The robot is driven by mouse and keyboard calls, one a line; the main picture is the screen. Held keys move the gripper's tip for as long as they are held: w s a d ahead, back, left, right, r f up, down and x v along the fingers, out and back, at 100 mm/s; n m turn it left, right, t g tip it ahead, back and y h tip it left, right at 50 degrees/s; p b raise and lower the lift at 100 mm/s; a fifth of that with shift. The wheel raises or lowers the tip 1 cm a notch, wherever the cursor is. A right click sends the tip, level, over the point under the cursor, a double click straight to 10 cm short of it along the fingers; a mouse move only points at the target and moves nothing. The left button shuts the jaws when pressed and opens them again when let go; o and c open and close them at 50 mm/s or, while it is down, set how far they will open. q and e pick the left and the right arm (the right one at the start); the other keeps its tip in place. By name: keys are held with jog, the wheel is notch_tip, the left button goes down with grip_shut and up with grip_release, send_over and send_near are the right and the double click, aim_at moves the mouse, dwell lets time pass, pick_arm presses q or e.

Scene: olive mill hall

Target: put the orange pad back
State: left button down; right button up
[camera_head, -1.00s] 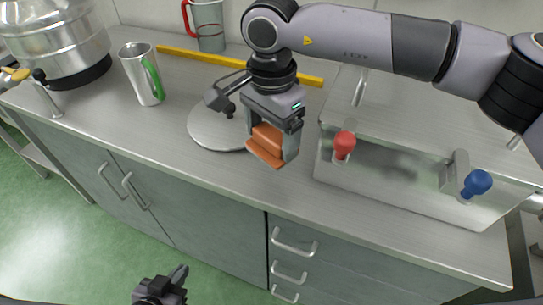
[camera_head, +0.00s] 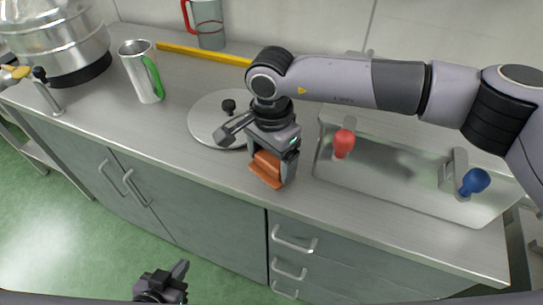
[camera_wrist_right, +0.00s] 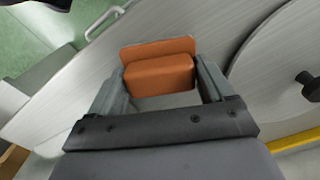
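The orange pad (camera_head: 268,168) is a block with a wider flat plate on its outer side. My right gripper (camera_head: 272,172) is shut on it near the counter's front edge, in front of the round metal lid. The wrist view shows the pad (camera_wrist_right: 160,76) between the two fingers of the right gripper (camera_wrist_right: 160,84). Whether the pad touches the counter I cannot tell. My left gripper (camera_head: 166,284) is low at the bottom of the head view, away from the counter, with its fingers only partly shown.
The round lid (camera_head: 205,120) with a black knob lies behind the gripper. To the right is a metal tray (camera_head: 400,190) with a red knob (camera_head: 344,143) and a blue knob (camera_head: 474,181). A green-handled cup (camera_head: 141,72), a yellow bar (camera_head: 205,53) and a red-handled jug (camera_head: 208,25) stand behind.

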aim_at(271, 159)
jog(key=shift+o, duration=1.2)
jog(key=shift+r, duration=0.1)
jog(key=shift+r+p, duration=0.2)
jog(key=shift+p, duration=0.15)
notch_tip(271, 159, up, 12)
jog(key=b, duration=0.1)
jog(key=shift+f, duration=0.15)
